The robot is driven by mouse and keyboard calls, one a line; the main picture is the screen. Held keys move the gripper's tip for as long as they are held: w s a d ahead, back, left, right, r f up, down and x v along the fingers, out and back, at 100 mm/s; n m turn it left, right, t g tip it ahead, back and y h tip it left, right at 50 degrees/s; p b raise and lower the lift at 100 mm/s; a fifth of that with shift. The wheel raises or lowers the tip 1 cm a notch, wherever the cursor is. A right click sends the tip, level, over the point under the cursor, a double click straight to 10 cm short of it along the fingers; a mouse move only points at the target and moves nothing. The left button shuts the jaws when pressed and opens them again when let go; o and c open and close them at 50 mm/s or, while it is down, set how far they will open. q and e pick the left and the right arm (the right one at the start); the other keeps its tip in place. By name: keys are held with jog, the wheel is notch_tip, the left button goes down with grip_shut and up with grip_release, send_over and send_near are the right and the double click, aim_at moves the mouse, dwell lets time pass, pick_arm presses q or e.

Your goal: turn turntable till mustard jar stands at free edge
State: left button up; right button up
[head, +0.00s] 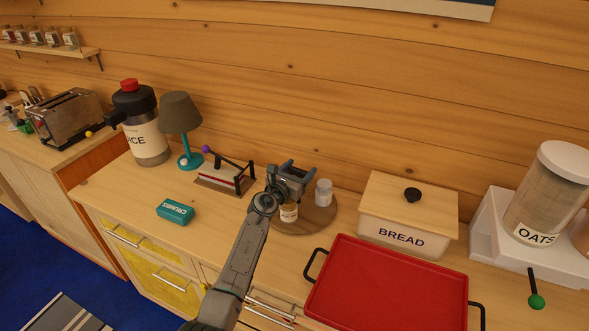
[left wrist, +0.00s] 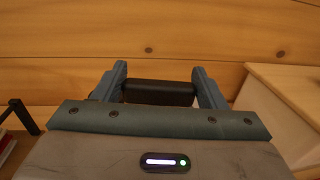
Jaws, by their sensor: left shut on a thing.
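The turntable (head: 318,222) is a round wooden disc on the counter, between the lever press and the bread box. A small jar with a pale label and yellowish contents (head: 288,213) stands at its front left, partly behind my arm; I cannot read whether it is the mustard jar. A whitish jar (head: 323,193) stands at its right. My left gripper (head: 290,180) is over the back left of the turntable. In the left wrist view its fingers are shut on a dark cylindrical thing (left wrist: 158,93); the head view hides what this belongs to. My right gripper is not in view.
A red tray (head: 388,290) lies in front right of the turntable, close to it. The bread box (head: 405,235) stands to the right. The log wall rises behind.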

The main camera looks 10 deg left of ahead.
pick_arm(q)
jog(key=o, duration=1.4)
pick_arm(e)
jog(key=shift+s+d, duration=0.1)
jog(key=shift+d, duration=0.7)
pick_arm(q)
jog(key=shift+s+a, duration=0.15)
jog(key=shift+s, duration=0.35)
send_over(288, 209)
jog(key=a, duration=0.2)
jog(key=shift+w+p, duration=0.3)
jog(key=shift+w, duration=0.05)
jog(key=shift+s+a, duration=0.15)
jog(key=shift+s, duration=0.3)
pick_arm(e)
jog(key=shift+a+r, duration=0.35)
